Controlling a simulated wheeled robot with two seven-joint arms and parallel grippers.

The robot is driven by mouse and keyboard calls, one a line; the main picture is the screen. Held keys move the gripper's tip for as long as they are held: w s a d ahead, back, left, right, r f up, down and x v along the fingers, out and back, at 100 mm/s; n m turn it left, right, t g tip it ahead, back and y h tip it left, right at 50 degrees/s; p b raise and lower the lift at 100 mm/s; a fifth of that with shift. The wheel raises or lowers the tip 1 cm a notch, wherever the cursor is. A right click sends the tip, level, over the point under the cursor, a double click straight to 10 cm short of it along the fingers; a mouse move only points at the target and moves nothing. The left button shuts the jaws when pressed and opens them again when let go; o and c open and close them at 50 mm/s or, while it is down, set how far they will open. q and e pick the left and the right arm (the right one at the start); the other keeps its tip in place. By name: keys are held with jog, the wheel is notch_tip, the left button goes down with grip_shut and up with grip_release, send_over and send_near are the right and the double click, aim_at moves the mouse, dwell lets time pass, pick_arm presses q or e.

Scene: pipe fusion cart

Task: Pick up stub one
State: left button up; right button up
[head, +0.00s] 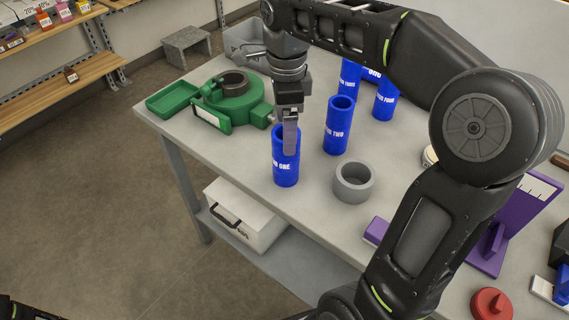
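Stub one (286,172) is a blue upright cylinder with white lettering, standing near the table's front-left edge. My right gripper (290,138) points down at its top. One grey finger overlaps the stub's upper rim and hides part of the label. The other finger is not clearly visible, so I cannot tell whether the gripper is shut on the stub. The stub appears to rest on the table. My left gripper is not in view.
Stub two (338,126) stands behind and right, with more blue stubs (385,101) beyond. A grey ring (353,182) stands right of stub one. A green fixture (231,101) lies left behind. Purple stand (507,225) and red cap (491,305) are at right.

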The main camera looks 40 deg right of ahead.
aim_at(286, 169)
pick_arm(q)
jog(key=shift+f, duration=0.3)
pick_arm(e)
jog(key=shift+f, duration=0.4)
pick_arm(q)
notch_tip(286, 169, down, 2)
jog(key=shift+b, duration=1)
pick_arm(e)
notch_tip(286, 169, down, 2)
jog(key=shift+f, duration=0.25)
notch_tip(286, 169, down, 5)
jog(key=shift+d+f+p, duration=0.1)
jog(key=shift+p, duration=0.25)
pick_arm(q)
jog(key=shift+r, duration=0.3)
pick_arm(e)
jog(key=c, duration=1.7)
